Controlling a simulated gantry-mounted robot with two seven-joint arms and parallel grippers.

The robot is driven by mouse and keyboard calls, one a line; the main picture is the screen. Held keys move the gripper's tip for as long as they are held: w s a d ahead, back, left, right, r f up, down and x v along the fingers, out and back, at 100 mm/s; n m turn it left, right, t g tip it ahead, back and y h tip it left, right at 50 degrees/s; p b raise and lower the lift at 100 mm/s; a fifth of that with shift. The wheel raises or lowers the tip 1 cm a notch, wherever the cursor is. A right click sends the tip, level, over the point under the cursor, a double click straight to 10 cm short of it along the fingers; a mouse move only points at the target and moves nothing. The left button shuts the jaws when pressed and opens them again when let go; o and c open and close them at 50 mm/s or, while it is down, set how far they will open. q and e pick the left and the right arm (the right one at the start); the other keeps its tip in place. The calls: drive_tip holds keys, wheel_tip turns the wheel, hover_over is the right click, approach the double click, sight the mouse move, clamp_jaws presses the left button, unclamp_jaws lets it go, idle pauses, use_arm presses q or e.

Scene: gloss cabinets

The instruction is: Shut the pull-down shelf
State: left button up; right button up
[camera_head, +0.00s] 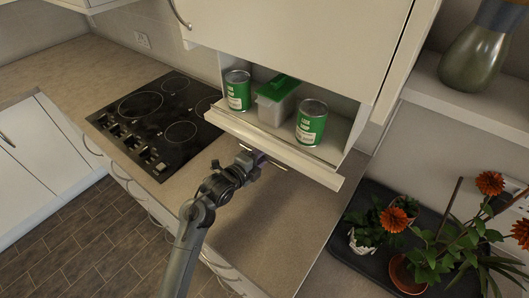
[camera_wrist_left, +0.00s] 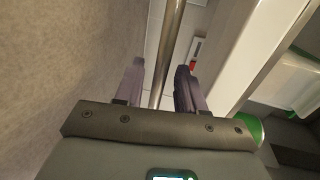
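The pull-down shelf (camera_head: 265,142) hangs lowered below the white wall cabinet, its interior exposed. It holds two green cans (camera_head: 237,90) (camera_head: 311,122) and a clear box with a green lid (camera_head: 276,100). A thin metal handle bar (camera_head: 280,166) runs under its front edge, partly hidden by my left gripper (camera_head: 261,158). In the left wrist view the bar (camera_wrist_left: 168,40) passes between the two fingers of my left gripper (camera_wrist_left: 159,85), with a gap visible on each side. The left gripper is open around the bar. My right gripper is in no view.
A black cooktop (camera_head: 160,120) lies on the counter (camera_head: 265,215) at the left. A dark tray (camera_head: 345,252) with potted orange flowers (camera_head: 398,219) stands at the right. A dark vase (camera_head: 475,55) stands on the side shelf. The counter below the gripper is clear.

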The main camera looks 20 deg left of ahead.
use_arm(q)
drive_tip(key=shift+x, duration=0.85)
clamp_jaws()
